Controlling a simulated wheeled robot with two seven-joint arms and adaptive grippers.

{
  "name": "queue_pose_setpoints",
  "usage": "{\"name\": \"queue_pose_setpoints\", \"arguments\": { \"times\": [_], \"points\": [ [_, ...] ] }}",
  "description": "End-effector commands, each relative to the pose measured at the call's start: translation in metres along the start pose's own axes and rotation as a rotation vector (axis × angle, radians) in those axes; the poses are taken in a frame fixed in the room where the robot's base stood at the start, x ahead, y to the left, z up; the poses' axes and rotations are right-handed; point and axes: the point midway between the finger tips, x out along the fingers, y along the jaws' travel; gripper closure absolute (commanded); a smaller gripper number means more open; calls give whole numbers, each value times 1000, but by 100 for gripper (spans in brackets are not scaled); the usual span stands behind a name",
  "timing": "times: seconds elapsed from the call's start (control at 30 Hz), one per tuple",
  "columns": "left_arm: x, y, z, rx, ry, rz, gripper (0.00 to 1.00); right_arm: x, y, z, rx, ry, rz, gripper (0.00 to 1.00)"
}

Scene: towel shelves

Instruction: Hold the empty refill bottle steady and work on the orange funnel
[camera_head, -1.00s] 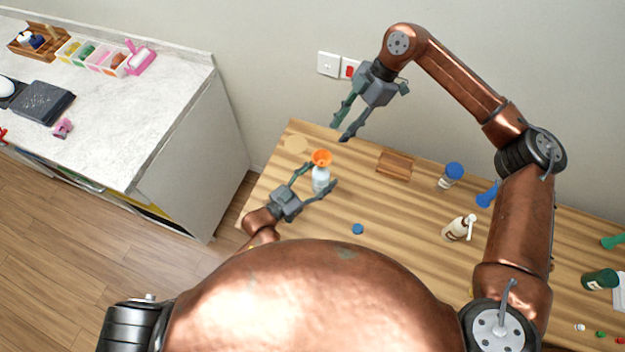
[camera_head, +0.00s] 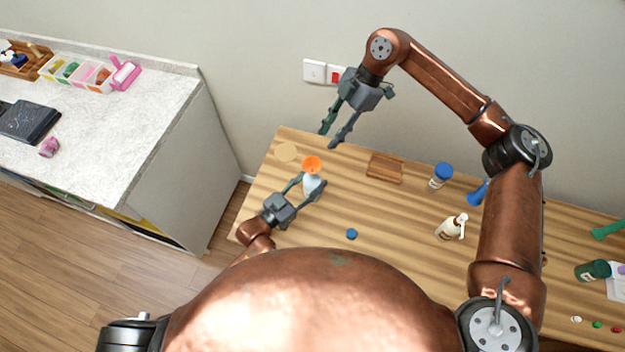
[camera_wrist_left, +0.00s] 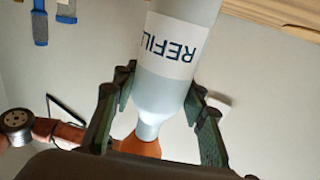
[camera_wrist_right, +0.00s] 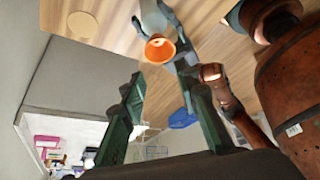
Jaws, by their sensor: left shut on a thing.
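The pale refill bottle (camera_head: 311,184) stands on the wooden table, with the orange funnel (camera_head: 312,162) at its mouth. My left gripper (camera_head: 313,187) is shut on the bottle from both sides. In the left wrist view the bottle (camera_wrist_left: 171,55) fills the space between the fingers; its label reads upside down, and the orange funnel (camera_wrist_left: 148,147) is partly hidden behind its neck. My right gripper (camera_head: 328,138) is open and empty, above and behind the funnel near the wall. In the right wrist view the orange funnel (camera_wrist_right: 159,50) is beyond the open fingers, apart from them.
A blue cap (camera_head: 351,234) lies in front of the bottle. A wooden tray (camera_head: 385,168), blue-lidded jar (camera_head: 440,176), blue tool (camera_head: 478,193) and cream pump bottle (camera_head: 452,227) stand to the right. A round disc (camera_head: 286,151) lies behind left. The wall socket (camera_head: 314,71) is behind my right gripper.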

Motion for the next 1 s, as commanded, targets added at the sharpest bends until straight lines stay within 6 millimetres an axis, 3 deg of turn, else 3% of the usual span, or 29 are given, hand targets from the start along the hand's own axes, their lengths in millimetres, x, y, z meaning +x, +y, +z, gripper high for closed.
{"name": "queue_pose_setpoints", "arguments": {
  "times": [0.17,0.33,0.47,1.0],
  "points": [
    [0,0,0,0,0,0,84,1,-1,0,-29,-4,1,61],
    [0,0,0,0,0,0,84,9,-8,-1,-245,-35,10,50],
    [0,0,0,0,0,0,84,17,-16,-2,-546,-84,19,41],
    [0,0,0,0,0,0,84,37,-39,-7,-1855,-373,-45,40]
  ]
}}
